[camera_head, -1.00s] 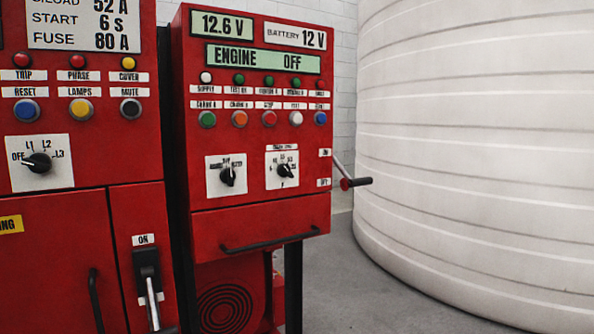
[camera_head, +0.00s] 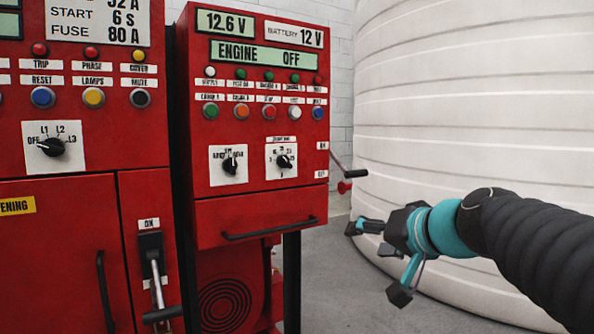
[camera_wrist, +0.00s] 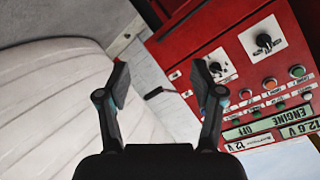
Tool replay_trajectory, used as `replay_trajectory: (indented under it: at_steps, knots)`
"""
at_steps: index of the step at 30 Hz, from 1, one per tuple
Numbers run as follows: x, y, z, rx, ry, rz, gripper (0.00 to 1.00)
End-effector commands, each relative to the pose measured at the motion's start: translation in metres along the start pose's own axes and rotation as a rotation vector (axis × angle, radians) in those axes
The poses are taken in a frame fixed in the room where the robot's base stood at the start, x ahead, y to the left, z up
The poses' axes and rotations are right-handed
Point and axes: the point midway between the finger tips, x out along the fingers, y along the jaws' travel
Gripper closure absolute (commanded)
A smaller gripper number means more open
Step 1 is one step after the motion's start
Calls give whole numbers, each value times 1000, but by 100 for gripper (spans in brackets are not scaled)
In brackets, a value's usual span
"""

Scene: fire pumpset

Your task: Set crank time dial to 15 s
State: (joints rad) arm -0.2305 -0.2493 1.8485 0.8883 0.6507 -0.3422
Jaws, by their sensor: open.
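The crank time dial appears to be the right-hand black knob (camera_head: 285,162) on a white numbered plate, on the right red cabinet; its label is too small to read surely. Which number its pointer marks cannot be told. In the wrist view, turned about, this dial (camera_wrist: 216,67) shows just beside the right finger's tip. My gripper (camera_head: 383,261) is to the right of and below the dial in the head view, apart from the cabinet. In the wrist view my gripper (camera_wrist: 161,75) has its fingers spread, with nothing between them.
A second knob (camera_head: 231,165) sits left of the dial. A crank handle (camera_head: 347,174) sticks out from the cabinet's right side, and a bar handle (camera_head: 270,230) crosses its lower front. A large white ribbed tank (camera_head: 460,120) stands at right. Grey floor lies between.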

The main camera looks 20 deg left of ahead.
Motion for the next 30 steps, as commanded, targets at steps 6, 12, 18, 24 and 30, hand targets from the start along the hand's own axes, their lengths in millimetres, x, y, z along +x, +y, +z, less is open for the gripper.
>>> replay_trajectory:
  at_steps: [6,12,18,24,30]
  knots:
    - [68,-70,-76,99,149,-236,33]
    - [94,-101,-108,164,219,-338,33]
    - [105,-111,-119,181,234,-358,33]
    - [132,-121,-127,181,233,-357,33]
    - [165,-133,-137,181,233,-356,33]
